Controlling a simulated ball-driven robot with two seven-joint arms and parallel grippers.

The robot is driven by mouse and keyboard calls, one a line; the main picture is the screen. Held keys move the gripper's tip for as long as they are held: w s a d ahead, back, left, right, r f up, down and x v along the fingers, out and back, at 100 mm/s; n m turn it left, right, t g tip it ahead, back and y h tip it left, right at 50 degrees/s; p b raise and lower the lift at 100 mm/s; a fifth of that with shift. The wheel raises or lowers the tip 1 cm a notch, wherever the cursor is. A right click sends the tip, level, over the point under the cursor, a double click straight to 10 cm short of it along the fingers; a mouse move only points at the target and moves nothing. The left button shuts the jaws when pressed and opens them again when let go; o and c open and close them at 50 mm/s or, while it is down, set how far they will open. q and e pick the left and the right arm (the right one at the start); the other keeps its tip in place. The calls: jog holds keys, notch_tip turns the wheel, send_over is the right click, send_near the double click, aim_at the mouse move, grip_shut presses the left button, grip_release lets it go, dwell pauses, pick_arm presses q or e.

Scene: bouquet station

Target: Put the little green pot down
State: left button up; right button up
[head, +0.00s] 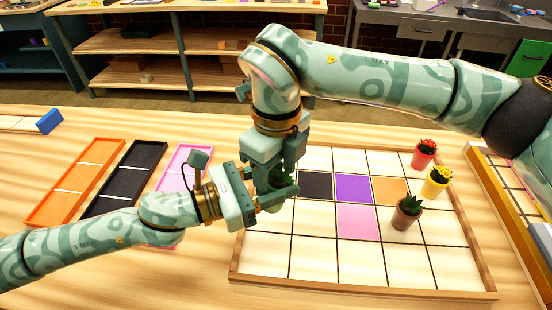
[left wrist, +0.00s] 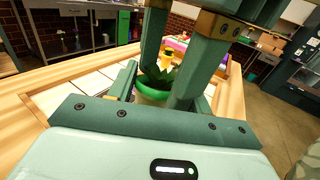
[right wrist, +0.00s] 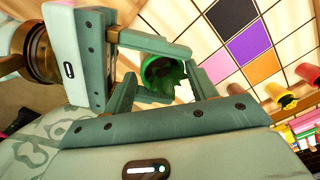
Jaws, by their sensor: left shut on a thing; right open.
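The little green pot (left wrist: 151,93) holds a dark spiky plant. My left gripper (head: 272,198) is shut on it, over the left part of the gridded wooden tray (head: 365,289). In the head view the grippers mostly hide the pot. My right gripper (head: 284,176) comes down from above and is open, its fingers close around the same pot. In the right wrist view the pot's green rim (right wrist: 160,76) shows between the fingers; I cannot tell whether they touch it. Whether the pot's base touches the tray is hidden.
A red pot (head: 424,157), a yellow pot (head: 436,182) and a brown pot (head: 405,214) stand at the tray's right side. The tray has black, purple, orange and pink squares; its front cells are empty. Orange (head: 51,206), black (head: 101,207) and pink trays lie left.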

pick_arm(q)
jog(key=shift+r, duration=0.25)
pick_arm(e)
jog(key=shift+f, duration=0.1)
jog(key=shift+s, duration=0.1)
jog(key=c, duration=0.8)
pick_arm(q)
jog(key=o, duration=1.3)
jog(key=shift+f, duration=0.15)
pick_arm(e)
jog(key=shift+c, duration=0.8)
